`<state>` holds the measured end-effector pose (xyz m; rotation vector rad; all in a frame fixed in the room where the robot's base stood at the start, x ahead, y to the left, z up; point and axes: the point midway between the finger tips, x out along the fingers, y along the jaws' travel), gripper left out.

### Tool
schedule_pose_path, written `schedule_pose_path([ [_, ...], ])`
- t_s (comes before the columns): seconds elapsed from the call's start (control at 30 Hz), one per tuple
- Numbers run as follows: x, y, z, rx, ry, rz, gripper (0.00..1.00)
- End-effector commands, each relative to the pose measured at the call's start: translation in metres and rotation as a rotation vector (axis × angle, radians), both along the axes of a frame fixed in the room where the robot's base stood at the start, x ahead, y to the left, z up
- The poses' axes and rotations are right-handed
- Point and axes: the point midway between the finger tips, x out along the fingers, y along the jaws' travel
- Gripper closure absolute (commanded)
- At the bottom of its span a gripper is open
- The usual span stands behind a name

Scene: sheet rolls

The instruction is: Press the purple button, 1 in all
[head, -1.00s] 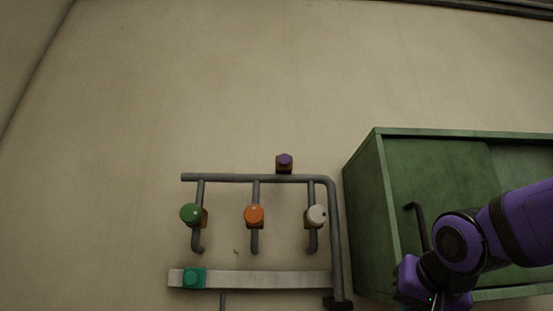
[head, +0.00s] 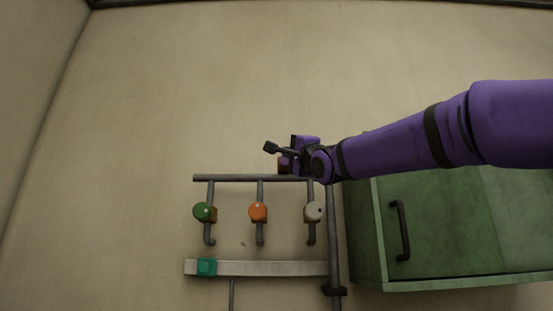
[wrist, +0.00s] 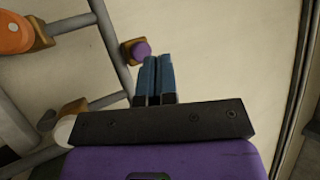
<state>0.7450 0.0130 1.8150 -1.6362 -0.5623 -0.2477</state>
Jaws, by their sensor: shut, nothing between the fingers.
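The purple button (wrist: 141,49) is a small round knob on a brown mount, fixed beside the grey pipe in the wrist view. In the head view my arm hides the button; only a bit of its brown mount may show. My gripper (wrist: 155,60) is shut and empty. In the wrist view its fingertips appear just below and right of the button; I cannot tell whether they touch it. In the head view my gripper (head: 270,147) is above the top pipe, near the button's place.
Grey pipes (head: 240,178) carry green (head: 204,212), orange (head: 258,211) and white (head: 313,211) knobs. Below, a teal block (head: 207,267) sits on a pale rail (head: 270,268). A green cabinet (head: 440,225) stands at the right. The wall above is clear.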

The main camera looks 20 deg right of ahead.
Motion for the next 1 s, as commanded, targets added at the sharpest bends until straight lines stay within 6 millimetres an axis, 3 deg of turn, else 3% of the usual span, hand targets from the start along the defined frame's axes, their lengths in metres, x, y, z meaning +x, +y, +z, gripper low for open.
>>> schedule_pose_path([
  [0.2,0.004,0.008,0.019,0.062,-0.058,0.064,1.00],
  [0.63,0.006,0.007,0.019,0.064,-0.059,0.067,1.00],
  [1.0,0.044,-0.005,0.019,0.063,-0.058,0.065,1.00],
])
